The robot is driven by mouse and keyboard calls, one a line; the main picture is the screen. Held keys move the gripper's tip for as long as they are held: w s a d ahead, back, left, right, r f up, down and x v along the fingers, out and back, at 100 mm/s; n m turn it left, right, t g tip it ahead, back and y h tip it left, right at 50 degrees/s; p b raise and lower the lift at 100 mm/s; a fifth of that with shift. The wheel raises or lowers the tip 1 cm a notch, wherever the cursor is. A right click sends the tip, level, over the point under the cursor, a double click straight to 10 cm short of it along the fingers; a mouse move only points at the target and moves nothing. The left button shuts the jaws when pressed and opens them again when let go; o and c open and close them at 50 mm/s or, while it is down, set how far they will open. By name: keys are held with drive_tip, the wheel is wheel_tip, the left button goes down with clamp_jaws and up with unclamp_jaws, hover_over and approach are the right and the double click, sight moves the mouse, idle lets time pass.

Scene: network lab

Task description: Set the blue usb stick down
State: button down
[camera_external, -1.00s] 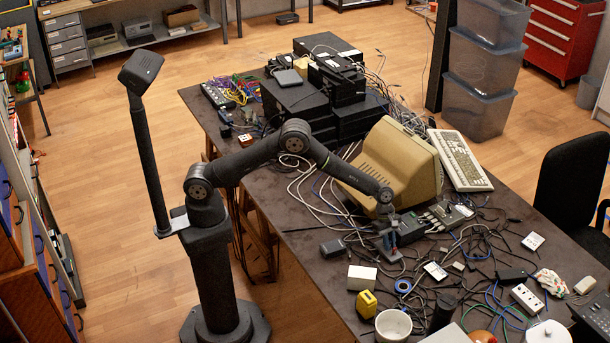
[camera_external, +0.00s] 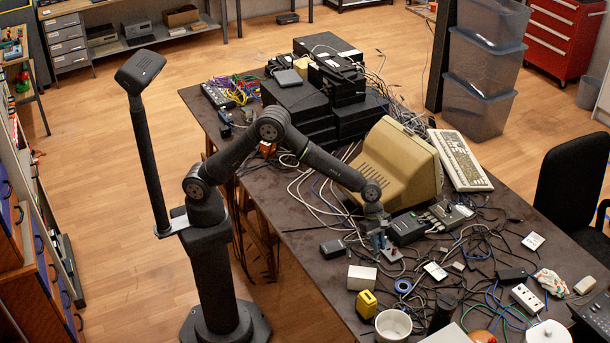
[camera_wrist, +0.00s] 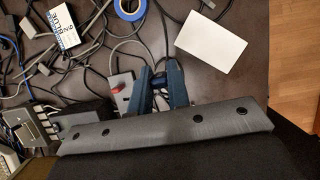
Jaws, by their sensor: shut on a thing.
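My gripper (camera_external: 379,242) is low over the cluttered dark table, beside the black box near the beige monitor. In the wrist view my gripper (camera_wrist: 160,92) has its two dark fingers closed around the blue usb stick (camera_wrist: 160,86), of which only a small dark blue part shows between them. A grey piece with a red spot (camera_wrist: 122,90) lies on the table just left of the fingers. The stick is too small to make out clearly in the external view. I cannot tell whether it touches the table.
Near my gripper are a white box (camera_external: 362,278), a yellow device (camera_external: 366,303), blue tape (camera_external: 403,286), a white card (camera_external: 435,271) and a black box (camera_external: 405,229). Loose cables cover much of the table. Bare tabletop (camera_wrist: 210,82) shows right of the fingers.

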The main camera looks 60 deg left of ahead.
drive_tip(key=s+d+f+n+t, duration=0.1)
drive_tip(key=s+d+n, duration=0.15)
drive_tip(key=d, duration=0.85)
drive_tip(key=s+d+n+t, duration=0.15)
drive_tip(key=s+d, duration=0.25)
drive_tip(key=d, duration=0.7)
drive_tip(key=shift+g, duration=0.35)
drive_tip(key=w+f, duration=0.2)
drive_tip(key=w, duration=0.1)
drive_tip(key=w+f, duration=0.2)
drive_tip(key=w, duration=0.2)
drive_tip(key=w+f, duration=0.2)
drive_tip(key=w, duration=0.2)
drive_tip(key=shift+a+f, duration=0.25)
drive_tip(key=shift+a, duration=0.1)
drive_tip(key=shift+s+f, duration=0.1)
drive_tip(key=shift+f, duration=1.85)
drive_tip(key=shift+f, duration=0.15)
drive_tip(key=c, duration=1.4)
unclamp_jaws()
drive_tip(key=shift+o, duration=0.2)
drive_tip(key=shift+a+r, duration=0.15)
drive_tip(key=shift+r, duration=0.5)
drive_tip(key=v, duration=1.1)
